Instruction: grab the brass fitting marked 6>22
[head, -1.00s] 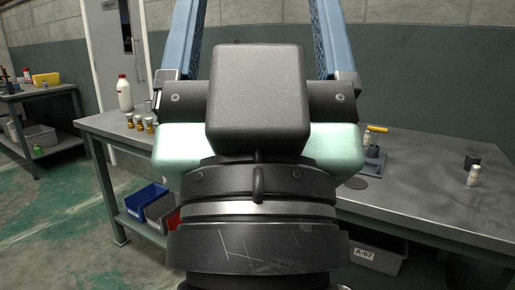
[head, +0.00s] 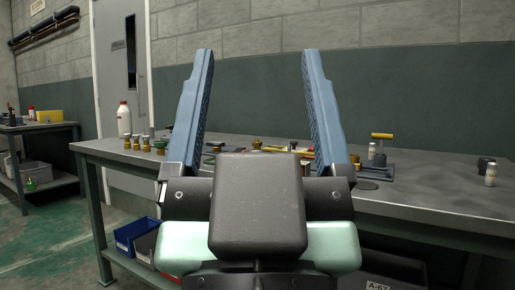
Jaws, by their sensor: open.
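My gripper (head: 257,58) is open and empty, its two blue fingers pointing up in the head view, in front of the workbench (head: 430,205). Several small brass-coloured fittings stand in a row at the bench's left end, among them one brass fitting (head: 145,144). More brass-coloured pieces show between and beside my fingers, including a brass piece (head: 257,144) behind my gripper's body. No marking can be read at this size, so I cannot tell which is 6>22. My gripper's body and fingers hide part of the bench top.
A white bottle with a red cap (head: 124,118) stands at the bench's left end. A yellow-handled tool (head: 382,137) and a small pale cylinder (head: 490,174) are on the right. A blue bin (head: 130,235) sits below. The right front bench top is mostly clear.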

